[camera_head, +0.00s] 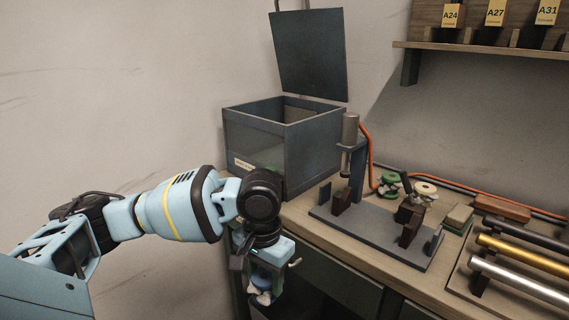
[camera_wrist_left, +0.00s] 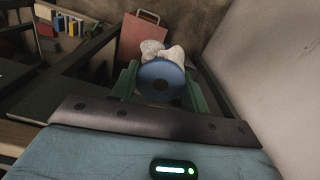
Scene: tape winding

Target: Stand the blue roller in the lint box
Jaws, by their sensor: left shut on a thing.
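My left gripper (camera_head: 264,283) points down in front of the bench, shut on the blue roller. The roller's round blue end (camera_wrist_left: 160,82) sits between the green fingers in the left wrist view, with crumpled white material (camera_wrist_left: 163,53) beyond it. In the head view only a small white and blue part of it (camera_head: 262,298) shows below the fingers. A grey open-topped box (camera_head: 312,150) with a raised lid (camera_head: 310,55) stands behind the gripper. Its label is too small to read, so I cannot tell whether it is the lint box. My right gripper is not in view.
A dark opening (camera_head: 290,305) lies below the bench edge, near the gripper. A grey stand (camera_head: 375,236) is on the bench, with metal bars (camera_head: 520,282) to its right. A reddish panel with a handle (camera_wrist_left: 139,40) shows in the wrist view. A wall (camera_wrist_left: 275,70) is close at right there.

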